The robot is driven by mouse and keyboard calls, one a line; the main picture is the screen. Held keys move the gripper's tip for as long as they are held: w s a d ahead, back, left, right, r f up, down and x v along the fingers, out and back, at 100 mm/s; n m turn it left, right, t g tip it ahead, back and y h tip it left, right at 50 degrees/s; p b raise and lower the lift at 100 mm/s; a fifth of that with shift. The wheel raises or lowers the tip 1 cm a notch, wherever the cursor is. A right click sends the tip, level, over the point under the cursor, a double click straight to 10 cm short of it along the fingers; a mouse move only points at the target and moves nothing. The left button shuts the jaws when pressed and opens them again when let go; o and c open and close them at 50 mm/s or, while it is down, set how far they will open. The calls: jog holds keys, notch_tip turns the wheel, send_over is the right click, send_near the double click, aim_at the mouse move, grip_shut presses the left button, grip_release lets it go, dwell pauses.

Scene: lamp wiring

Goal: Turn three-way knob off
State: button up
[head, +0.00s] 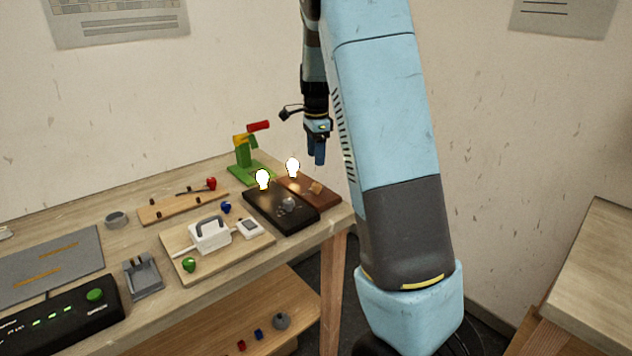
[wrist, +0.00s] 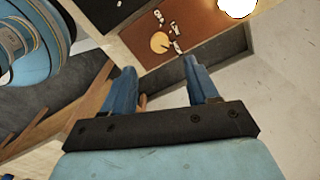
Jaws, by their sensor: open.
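A reddish-brown lamp board (head: 322,197) stands at the table's right corner with a lit bulb (head: 292,167) and a small tan knob (head: 316,188). A dark board (head: 270,211) beside it on the left bears another lit bulb (head: 263,179) and a grey knob (head: 289,204). I cannot tell from markings which knob is the three-way one. My gripper (head: 318,157) points down above and behind the brown board, apart from it. In the wrist view my gripper (wrist: 158,68) is open and empty; the tan knob (wrist: 160,42) shows beyond the fingertips.
A green stand with a red lever (head: 248,158) is behind the dark board. A wooden board with a white handled box (head: 210,234) lies left of the lamps. A black box with a green button (head: 95,296) is at front left. The table edge is close by.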

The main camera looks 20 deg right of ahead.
aim_at(316, 183)
notch_tip(316, 183, down, 10)
jog(key=shift+r, duration=0.1)
dwell(0.4)
jog(key=c, duration=1)
